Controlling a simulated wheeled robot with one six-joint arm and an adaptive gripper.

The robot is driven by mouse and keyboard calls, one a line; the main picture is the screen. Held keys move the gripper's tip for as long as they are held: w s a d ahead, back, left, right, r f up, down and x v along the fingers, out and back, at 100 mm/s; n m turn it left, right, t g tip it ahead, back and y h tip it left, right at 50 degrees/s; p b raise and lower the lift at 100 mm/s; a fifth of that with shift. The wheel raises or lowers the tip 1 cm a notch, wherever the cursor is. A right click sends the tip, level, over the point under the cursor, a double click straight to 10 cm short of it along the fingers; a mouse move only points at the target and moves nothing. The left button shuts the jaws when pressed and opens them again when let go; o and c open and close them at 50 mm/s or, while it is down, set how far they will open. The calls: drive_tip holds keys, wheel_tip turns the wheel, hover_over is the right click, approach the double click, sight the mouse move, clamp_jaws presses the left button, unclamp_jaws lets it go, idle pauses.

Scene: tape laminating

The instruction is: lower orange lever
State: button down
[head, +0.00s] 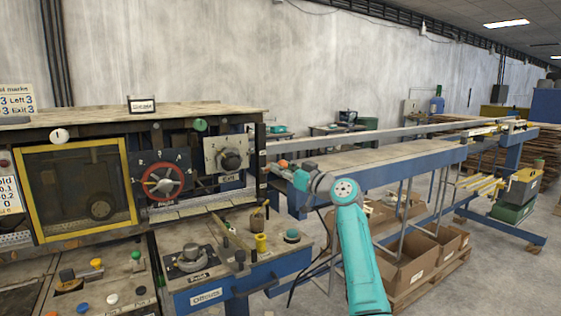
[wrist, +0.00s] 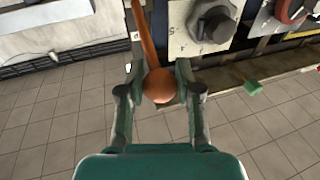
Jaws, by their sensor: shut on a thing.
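The orange lever (wrist: 148,38) shows in the wrist view as an orange shaft ending in a round orange knob (wrist: 158,85). The knob sits between the two fingers of my gripper (wrist: 160,88), which is shut on it. In the head view, the orange knob (head: 283,163) is small, at the right end of the machine front. My gripper (head: 284,171) is there beside it, partly hidden by my own wrist. The lever's shaft is hard to make out in the head view.
A grey dial on a white plate (head: 226,155) and a red handwheel (head: 162,181) are left of the lever. A control desk (head: 210,276) with knobs stands in front. A long blue-framed table (head: 395,164) extends right. Cardboard boxes (head: 408,273) sit below it.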

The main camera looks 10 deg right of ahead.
drive_tip(key=shift+s+d+f, duration=0.1)
drive_tip(key=shift+s+f, duration=0.05)
drive_tip(key=shift+f, duration=1.05)
drive_tip(key=shift+s+f, duration=0.15)
drive_tip(key=shift+f, duration=1)
drive_tip(key=c, duration=0.8)
unclamp_jaws()
drive_tip(key=shift+f, duration=0.1)
drive_tip(key=v, duration=1.2)
